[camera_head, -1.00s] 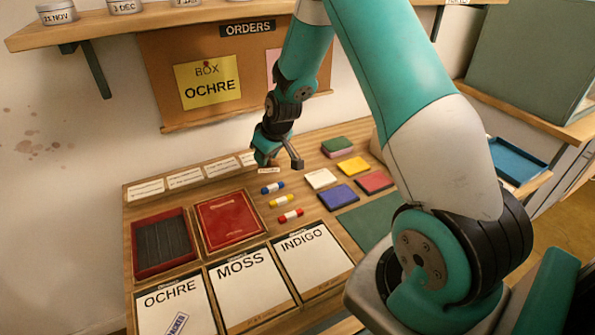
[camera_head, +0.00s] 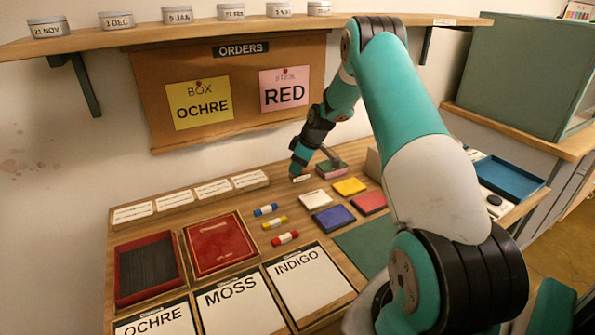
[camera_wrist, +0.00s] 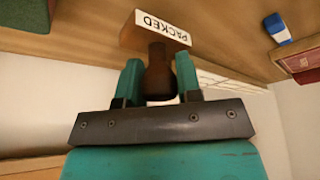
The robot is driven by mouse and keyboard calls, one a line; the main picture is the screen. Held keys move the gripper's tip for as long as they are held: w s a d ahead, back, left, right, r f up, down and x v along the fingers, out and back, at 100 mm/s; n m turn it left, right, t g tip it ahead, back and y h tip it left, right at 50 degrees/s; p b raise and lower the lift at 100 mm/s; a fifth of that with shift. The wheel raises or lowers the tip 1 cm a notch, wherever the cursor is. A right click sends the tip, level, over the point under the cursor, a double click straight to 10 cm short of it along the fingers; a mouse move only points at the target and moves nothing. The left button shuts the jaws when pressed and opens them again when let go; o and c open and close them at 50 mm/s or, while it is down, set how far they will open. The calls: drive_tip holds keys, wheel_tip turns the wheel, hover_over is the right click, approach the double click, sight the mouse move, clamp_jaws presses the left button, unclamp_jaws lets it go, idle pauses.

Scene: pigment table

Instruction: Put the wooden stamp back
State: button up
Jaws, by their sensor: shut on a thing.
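The wooden stamp has a dark brown handle (camera_wrist: 160,78) and a lighter wooden base (camera_wrist: 135,42) with a white label reading PACKED. My gripper (camera_wrist: 160,72) is shut on the handle, one teal finger on each side. In the head view my gripper (camera_head: 308,168) is over the back of the table, with the stamp's pale label (camera_head: 302,178) showing small under it. I cannot tell how far the stamp is above the wood. No marked place for the stamp can be made out.
White (camera_head: 315,199), yellow (camera_head: 349,187), blue (camera_head: 334,219) and red (camera_head: 369,202) pads lie in front. Small banded rolls (camera_head: 274,223) lie left. A shelf (camera_head: 240,31) with tins hangs above.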

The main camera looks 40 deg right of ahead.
drive_tip(key=shift+f, duration=1.1)
drive_tip(key=o, duration=0.8)
drive_tip(key=shift+f, duration=0.1)
